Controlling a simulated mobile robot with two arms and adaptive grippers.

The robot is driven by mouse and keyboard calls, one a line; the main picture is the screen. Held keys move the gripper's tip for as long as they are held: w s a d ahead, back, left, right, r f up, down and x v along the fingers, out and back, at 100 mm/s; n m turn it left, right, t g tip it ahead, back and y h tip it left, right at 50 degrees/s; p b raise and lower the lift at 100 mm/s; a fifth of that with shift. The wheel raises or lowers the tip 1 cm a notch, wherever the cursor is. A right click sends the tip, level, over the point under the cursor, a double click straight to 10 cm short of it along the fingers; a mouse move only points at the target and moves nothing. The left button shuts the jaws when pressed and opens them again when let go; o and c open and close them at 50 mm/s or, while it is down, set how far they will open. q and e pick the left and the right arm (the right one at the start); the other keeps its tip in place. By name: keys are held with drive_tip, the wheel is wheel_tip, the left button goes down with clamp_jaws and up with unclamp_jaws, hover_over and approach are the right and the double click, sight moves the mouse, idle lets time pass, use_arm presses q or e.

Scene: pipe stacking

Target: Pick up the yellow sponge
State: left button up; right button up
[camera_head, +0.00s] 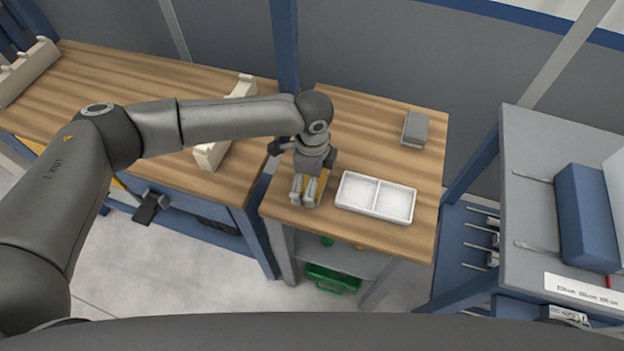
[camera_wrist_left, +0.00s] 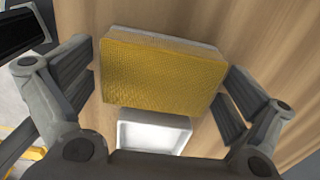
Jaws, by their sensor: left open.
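The yellow sponge (camera_wrist_left: 160,72) has a pale back edge and sits over the wooden table top in the left wrist view. My left gripper (camera_wrist_left: 158,92) is open, with one finger on each side of the sponge. Gaps show between the fingers and the sponge. In the head view my left gripper (camera_head: 309,190) points down at the front left of the small wooden table (camera_head: 350,115). Only a little yellow of the sponge shows there, the rest hidden by the gripper. My right gripper is not in view.
A white two-part tray (camera_head: 376,197) stands close to the right of the gripper; it also shows in the wrist view (camera_wrist_left: 152,134). A grey block (camera_head: 414,129) lies at the back right. Cream racks (camera_head: 212,155) stand on the left table. The middle back of the small table is clear.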

use_arm(q)
drive_tip(key=c, duration=0.8)
drive_tip(key=shift+r, duration=0.5)
wheel_tip(320, 180, up, 2)
drive_tip(key=shift+r, duration=0.2)
drive_tip(key=s+r, duration=0.1)
drive_tip(key=s+d+r, duration=0.1)
drive_tip(key=s+r, duration=0.1)
drive_tip(key=s+r+b, duration=0.1)
drive_tip(key=r, duration=0.1)
drive_tip(key=shift+s+d+r, duration=0.15)
drive_tip(key=shift+s+d, duration=0.1)
drive_tip(key=shift+s, duration=0.05)
drive_tip(key=s+d+r+b, duration=0.1)
drive_tip(key=s+r, duration=0.3)
drive_tip(key=s, duration=0.5)
drive_tip(key=shift+d+r, duration=0.2)
drive_tip(key=shift+d, duration=0.55)
drive_tip(key=shift+w, duration=0.1)
